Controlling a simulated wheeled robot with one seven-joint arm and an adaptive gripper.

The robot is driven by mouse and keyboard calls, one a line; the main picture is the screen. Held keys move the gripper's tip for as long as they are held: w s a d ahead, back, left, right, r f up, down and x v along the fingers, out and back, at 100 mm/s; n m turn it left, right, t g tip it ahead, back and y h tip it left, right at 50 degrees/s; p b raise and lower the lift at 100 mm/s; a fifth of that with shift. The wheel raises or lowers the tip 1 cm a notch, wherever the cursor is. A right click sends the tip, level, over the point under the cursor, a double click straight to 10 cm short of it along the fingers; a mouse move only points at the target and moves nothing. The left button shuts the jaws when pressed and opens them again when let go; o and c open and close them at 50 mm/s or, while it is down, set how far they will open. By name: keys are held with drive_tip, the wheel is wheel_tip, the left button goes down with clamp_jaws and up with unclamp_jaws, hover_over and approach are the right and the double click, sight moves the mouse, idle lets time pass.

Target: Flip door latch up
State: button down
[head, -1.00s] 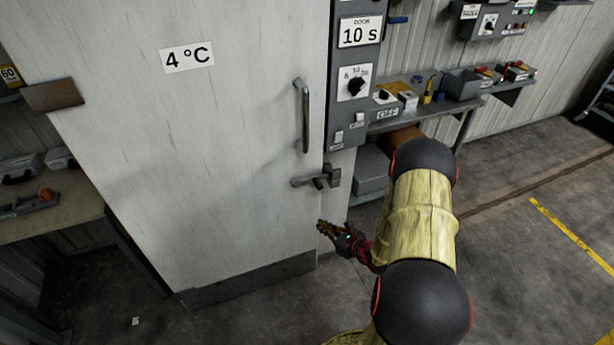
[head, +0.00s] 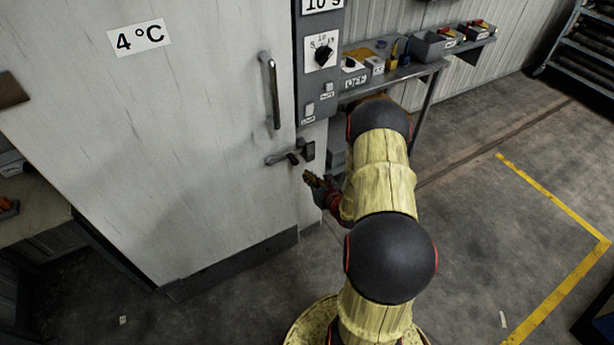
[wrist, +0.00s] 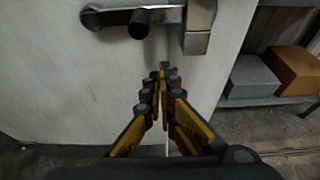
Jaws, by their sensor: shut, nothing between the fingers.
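The door latch (head: 290,156) is a grey metal lever on the right edge of the white door (head: 170,140), below the vertical handle. Its lever lies roughly level, pointing left from its mount. In the wrist view the latch (wrist: 130,16) is at the top, with a dark round knob (wrist: 139,23) sticking out toward me. My gripper (head: 308,175) is just below and right of the latch, apart from it as far as I can tell. In the wrist view my gripper (wrist: 163,70) has its fingertips together, empty, pointing at the door below the latch.
A vertical door handle (head: 270,90) stands above the latch. A grey control panel (head: 320,65) is right of the door. A shelf (head: 410,72) with small boxes and tools runs along the wall to the right. Open floor lies at the right.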

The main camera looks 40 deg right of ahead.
sight(295, 158)
drive_tip(key=b+x, duration=0.2)
drive_tip(key=x, duration=0.6)
drive_tip(key=shift+s+a+r, duration=0.1)
drive_tip(key=shift+s+r, duration=0.05)
drive_tip(key=shift+r, duration=1.85)
